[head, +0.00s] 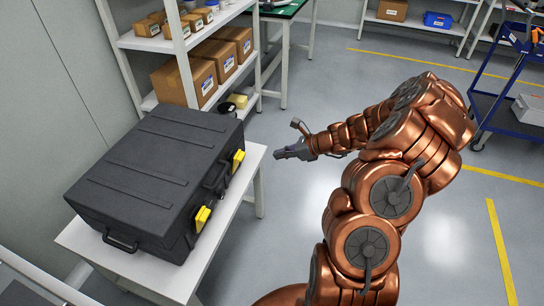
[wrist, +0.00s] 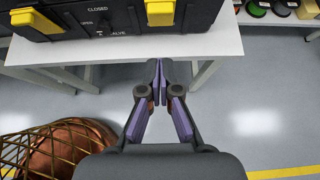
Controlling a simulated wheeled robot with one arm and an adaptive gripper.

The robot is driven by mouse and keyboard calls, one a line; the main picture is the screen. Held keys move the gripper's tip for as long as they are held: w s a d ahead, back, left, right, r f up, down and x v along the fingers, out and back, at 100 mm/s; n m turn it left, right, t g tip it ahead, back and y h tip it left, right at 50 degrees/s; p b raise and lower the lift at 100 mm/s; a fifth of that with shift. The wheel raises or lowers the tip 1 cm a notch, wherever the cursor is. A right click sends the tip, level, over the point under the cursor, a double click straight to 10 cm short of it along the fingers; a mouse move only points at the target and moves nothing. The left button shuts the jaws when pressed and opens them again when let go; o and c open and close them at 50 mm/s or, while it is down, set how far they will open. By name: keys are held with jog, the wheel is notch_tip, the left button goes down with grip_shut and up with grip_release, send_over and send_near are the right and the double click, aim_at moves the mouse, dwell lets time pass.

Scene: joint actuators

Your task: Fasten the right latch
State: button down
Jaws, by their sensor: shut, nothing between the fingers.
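A closed black case (head: 150,175) lies on a white table, with two yellow latches on its front side. The right latch (head: 238,160) is the farther one in the head view; it also shows at the top of the wrist view (wrist: 160,12). The left latch (head: 202,218) is nearer in the head view and sits at the top left of the wrist view (wrist: 35,20). I cannot tell whether either latch is fastened. My gripper (head: 279,154) is shut and empty, in front of the case near the right latch and apart from it. Its fingertips (wrist: 159,68) meet below that latch in the wrist view.
The white table edge (wrist: 215,45) lies between my gripper and the case. A shelf with cardboard boxes (head: 185,82) stands behind the case. A blue cart (head: 500,110) is at the far right. The floor around my gripper is clear.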

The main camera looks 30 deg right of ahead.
jog(key=shift+v, duration=0.8)
jog(key=s+a+r+n+g+p, duration=0.1)
jog(key=s+a+r+n+g, duration=0.1)
jog(key=s+a+r+n, duration=0.4)
jog(key=s+a+r+n+g+p, duration=0.2)
jog(key=a+r+n+g, duration=0.15)
jog(key=a, duration=0.55)
jog(key=s+a+r+n+g+p, duration=0.1)
jog(key=s+a+r+n+g, duration=0.1)
jog(key=s+a+r+n, duration=0.35)
jog(key=s+r+n+g+h+p, duration=0.1)
jog(key=s+r+n+h, duration=0.1)
jog(key=s+n, duration=0.2)
jog(key=s+d+r+n+h+p, duration=0.1)
jog(key=s+r+n+h+p, duration=0.1)
jog(key=s, duration=0.8)
jog(key=s+r+n+g+h+p, duration=0.1)
jog(key=s+r+n+h, duration=0.2)
jog(key=s+n, duration=0.3)
jog(key=shift+s+d+r+g, duration=0.35)
jog(key=shift+s+r, duration=0.35)
jog(key=shift+s, duration=0.15)
jog(key=shift+a+n, duration=0.1)
jog(key=shift+n, duration=0.2)
